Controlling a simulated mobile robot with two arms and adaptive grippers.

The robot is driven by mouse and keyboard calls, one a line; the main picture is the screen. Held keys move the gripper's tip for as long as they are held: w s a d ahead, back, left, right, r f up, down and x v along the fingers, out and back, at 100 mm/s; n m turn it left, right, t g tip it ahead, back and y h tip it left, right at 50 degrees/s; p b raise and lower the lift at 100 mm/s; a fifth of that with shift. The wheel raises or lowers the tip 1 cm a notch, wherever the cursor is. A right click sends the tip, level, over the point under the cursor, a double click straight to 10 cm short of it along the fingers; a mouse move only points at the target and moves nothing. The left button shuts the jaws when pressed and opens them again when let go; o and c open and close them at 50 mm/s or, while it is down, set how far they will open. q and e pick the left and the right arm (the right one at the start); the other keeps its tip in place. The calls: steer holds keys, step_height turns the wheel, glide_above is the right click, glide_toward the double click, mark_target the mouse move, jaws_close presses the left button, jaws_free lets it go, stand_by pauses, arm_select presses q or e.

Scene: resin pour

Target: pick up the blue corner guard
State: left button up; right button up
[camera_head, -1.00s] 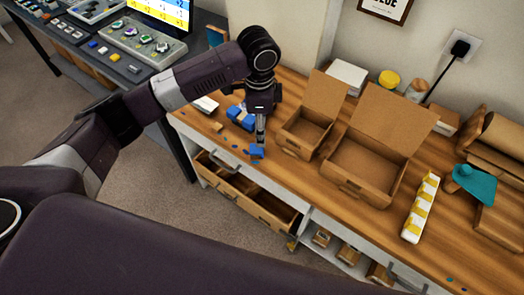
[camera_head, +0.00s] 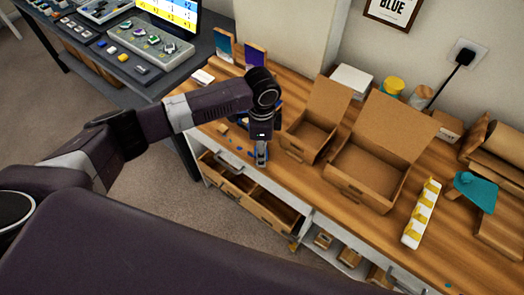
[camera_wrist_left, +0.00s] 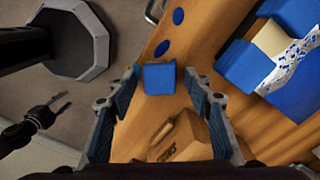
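The blue corner guard shows in the left wrist view as a small blue block (camera_wrist_left: 159,79) on the wooden worktop, between the fingertips of my left gripper (camera_wrist_left: 160,74). Both fingers stand open with a gap on each side of it. In the head view my left gripper (camera_head: 261,156) points down near the worktop's front edge and hides most or all of the guard. My right gripper (camera_wrist_left: 62,108) appears small at the left of the left wrist view, over the floor, its fingers apart and empty.
Larger blue pieces (camera_wrist_left: 240,65) lie beside the guard. Flat blue spots (camera_wrist_left: 162,49) mark the wooden worktop (camera_head: 290,171). Two open cardboard boxes (camera_head: 309,138) (camera_head: 366,173) stand to the right. An open drawer (camera_head: 250,192) is below the front edge. A white and yellow strip (camera_head: 421,214) lies farther right.

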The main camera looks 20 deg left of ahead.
arm_select(q)
steer(key=c, duration=0.7)
steer(key=shift+r, duration=0.1)
